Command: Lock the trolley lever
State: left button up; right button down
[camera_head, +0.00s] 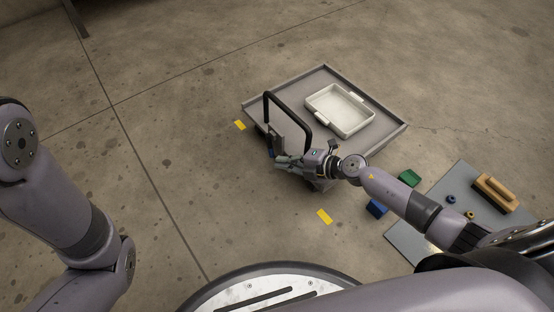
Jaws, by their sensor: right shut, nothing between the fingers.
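The trolley (381,140) is a low grey platform with a raised rim, standing on the floor right of centre. A black tube handle (289,97) rises at its near left side. A small blue part (271,153) shows at the foot of the handle, by my fingertips; it may be the lever, but it is too small and partly hidden to tell its position. My right gripper (279,160) is shut and empty, low at the near side of the trolley, beside this part. I cannot tell whether they touch. My left arm shows at the left, its gripper out of frame.
A white tray (342,128) lies on the trolley.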

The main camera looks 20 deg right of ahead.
jog(key=v, duration=0.9)
